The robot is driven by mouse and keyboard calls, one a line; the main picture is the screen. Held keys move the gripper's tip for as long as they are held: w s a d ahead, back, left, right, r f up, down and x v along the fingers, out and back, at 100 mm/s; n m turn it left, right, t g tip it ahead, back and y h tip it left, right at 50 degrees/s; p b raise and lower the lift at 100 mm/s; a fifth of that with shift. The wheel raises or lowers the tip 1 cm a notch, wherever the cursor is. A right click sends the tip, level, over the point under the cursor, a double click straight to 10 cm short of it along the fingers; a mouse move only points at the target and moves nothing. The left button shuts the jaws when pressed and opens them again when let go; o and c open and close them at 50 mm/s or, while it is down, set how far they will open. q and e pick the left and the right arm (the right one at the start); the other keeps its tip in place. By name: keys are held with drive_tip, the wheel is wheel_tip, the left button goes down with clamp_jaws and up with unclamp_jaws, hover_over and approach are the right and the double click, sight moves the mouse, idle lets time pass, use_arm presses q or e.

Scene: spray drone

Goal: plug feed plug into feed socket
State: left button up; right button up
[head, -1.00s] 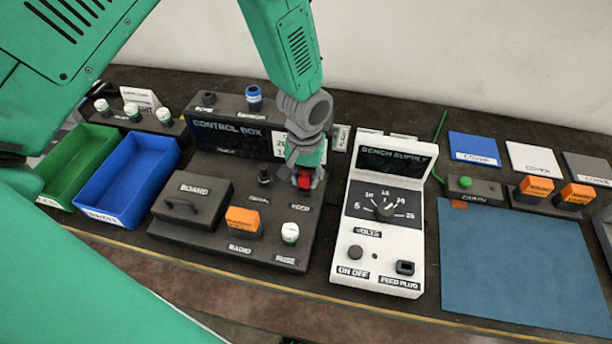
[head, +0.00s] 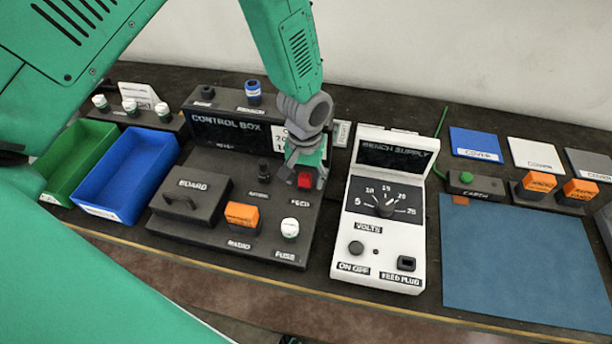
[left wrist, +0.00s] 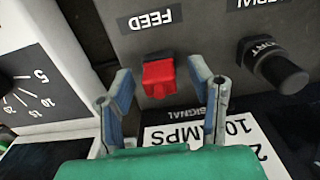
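The red feed plug (head: 304,180) stands at the FEED label on the control box (head: 272,205). The feed socket is hidden beneath it, and how deep the plug sits cannot be told. My left gripper (head: 306,176) is over the plug, one finger on either side. In the left wrist view the plug (left wrist: 159,78) lies between the open fingertips (left wrist: 161,76), with a visible gap on both sides. The FEED PLUG holder (head: 406,264) on the white bench supply looks dark and empty. My right gripper does not show.
The bench supply (head: 358,228) stands right of the control box. A black knob (left wrist: 280,72) is near the fingers. A fuse (head: 290,228) and an orange radio block (head: 242,215) sit in front. A blue bin (head: 118,180) is at left; the blue mat (head: 530,270) is bare.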

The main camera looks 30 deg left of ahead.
sight(305, 175)
use_arm(q)
drive_tip(key=shift+r, duration=0.15)
wheel_tip(305, 175, up, 12)
drive_tip(key=shift+f, duration=0.2)
idle(0.5)
idle(0.4)
